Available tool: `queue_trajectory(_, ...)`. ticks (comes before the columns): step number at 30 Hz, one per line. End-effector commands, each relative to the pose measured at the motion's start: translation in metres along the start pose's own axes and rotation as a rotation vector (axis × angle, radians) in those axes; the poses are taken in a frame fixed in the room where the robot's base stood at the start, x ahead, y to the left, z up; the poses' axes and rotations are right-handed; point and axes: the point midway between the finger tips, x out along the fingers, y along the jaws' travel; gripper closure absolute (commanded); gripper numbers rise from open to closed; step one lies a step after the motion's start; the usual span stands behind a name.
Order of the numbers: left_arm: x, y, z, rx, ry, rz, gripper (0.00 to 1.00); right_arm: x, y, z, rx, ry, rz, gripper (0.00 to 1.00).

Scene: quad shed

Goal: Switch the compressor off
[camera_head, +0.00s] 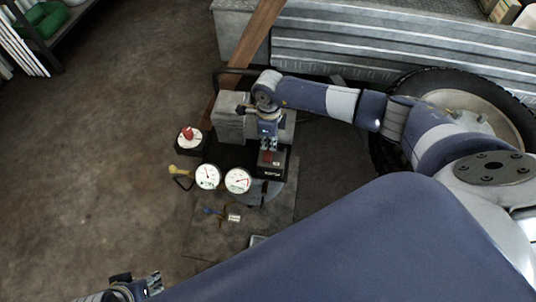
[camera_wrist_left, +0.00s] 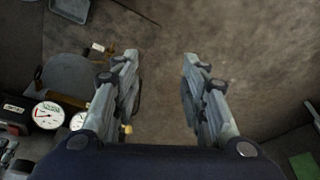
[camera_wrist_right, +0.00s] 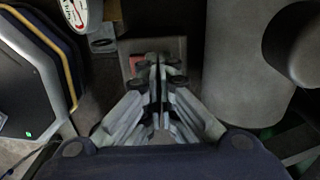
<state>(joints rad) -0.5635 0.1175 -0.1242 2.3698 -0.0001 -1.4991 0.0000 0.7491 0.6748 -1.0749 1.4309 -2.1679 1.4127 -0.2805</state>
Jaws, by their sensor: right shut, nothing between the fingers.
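The compressor stands on the floor in the middle of the head view, with two round white gauges (camera_head: 208,177) (camera_head: 238,181) on its front. A dark switch box (camera_head: 272,166) with a red switch (camera_head: 265,157) sits right of the gauges. My right gripper (camera_head: 268,146) is shut and empty, pointing down right over the red switch; I cannot tell if it touches. In the right wrist view, the shut fingertips (camera_wrist_right: 158,62) cover part of the red switch (camera_wrist_right: 136,65). My left gripper (camera_wrist_left: 160,75) is open and empty over bare floor, away from the compressor.
A wooden plank (camera_head: 243,55) leans behind the compressor. A large wheel (camera_head: 470,105) and a metal trailer side (camera_head: 370,45) stand at the back right. The floor at left is clear.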

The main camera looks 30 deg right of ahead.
Motion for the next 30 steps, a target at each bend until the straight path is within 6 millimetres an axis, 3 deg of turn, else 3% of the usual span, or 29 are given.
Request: queue_trajectory(30,-0.006,0.000,0.002,0.000,0.005,-0.001,0.60,0.013,0.000,0.000,0.000,0.000,0.000,1.00)
